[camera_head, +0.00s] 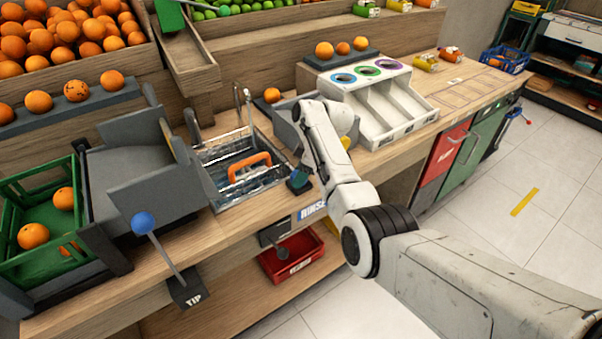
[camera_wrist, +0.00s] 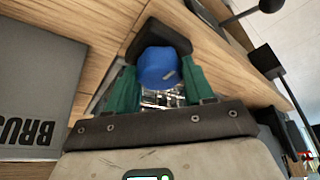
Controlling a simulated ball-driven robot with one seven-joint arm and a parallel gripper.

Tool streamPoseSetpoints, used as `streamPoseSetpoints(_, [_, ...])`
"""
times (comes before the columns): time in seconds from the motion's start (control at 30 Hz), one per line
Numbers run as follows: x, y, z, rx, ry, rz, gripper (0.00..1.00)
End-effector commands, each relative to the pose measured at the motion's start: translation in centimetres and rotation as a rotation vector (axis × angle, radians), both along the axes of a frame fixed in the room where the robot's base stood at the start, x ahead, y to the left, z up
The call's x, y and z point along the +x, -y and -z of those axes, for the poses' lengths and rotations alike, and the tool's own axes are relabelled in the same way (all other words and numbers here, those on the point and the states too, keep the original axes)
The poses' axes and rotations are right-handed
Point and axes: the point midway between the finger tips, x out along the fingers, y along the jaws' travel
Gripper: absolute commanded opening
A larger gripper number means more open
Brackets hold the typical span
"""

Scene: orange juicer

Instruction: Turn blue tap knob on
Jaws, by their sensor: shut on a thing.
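The blue tap knob (camera_wrist: 157,66) shows in the wrist view as a faceted blue knob in front of a dark mount. My gripper (camera_wrist: 158,78) is shut on it, with one green finger at each side. In the head view my gripper (camera_head: 299,176) is low at the counter's front edge, right of the sink (camera_head: 238,160), and my forearm partly hides it. The knob is too small there to tell apart from the green fingers. The metal faucet (camera_head: 243,105) stands at the back of the sink.
An orange-handled basket (camera_head: 250,167) sits in the sink. A blue-ball lever (camera_head: 145,223) marked TIP stands at the front left. A green crate of oranges (camera_head: 35,215) is at far left. A grey panel (camera_wrist: 38,100) is beside my gripper. Floor in front is clear.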

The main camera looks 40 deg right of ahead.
Motion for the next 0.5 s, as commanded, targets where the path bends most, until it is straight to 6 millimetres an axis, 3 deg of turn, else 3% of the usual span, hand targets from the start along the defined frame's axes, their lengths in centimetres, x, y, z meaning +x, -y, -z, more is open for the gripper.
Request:
streamPoseSetpoints(0.07, [0.09, -0.05, -0.12, 0.0, 0.003, -0.001, 0.22])
streamPoseSetpoints(0.1, [0.09, -0.04, -0.11, 0.0, 0.003, -0.001, 0.56])
streamPoseSetpoints(0.33, [0.05, -0.02, -0.06, 0.0, 0.002, -0.001, 0.77])
streamPoseSetpoints(0.5, [0.03, -0.01, -0.03, -0.001, 0.001, 0.0, 0.77])
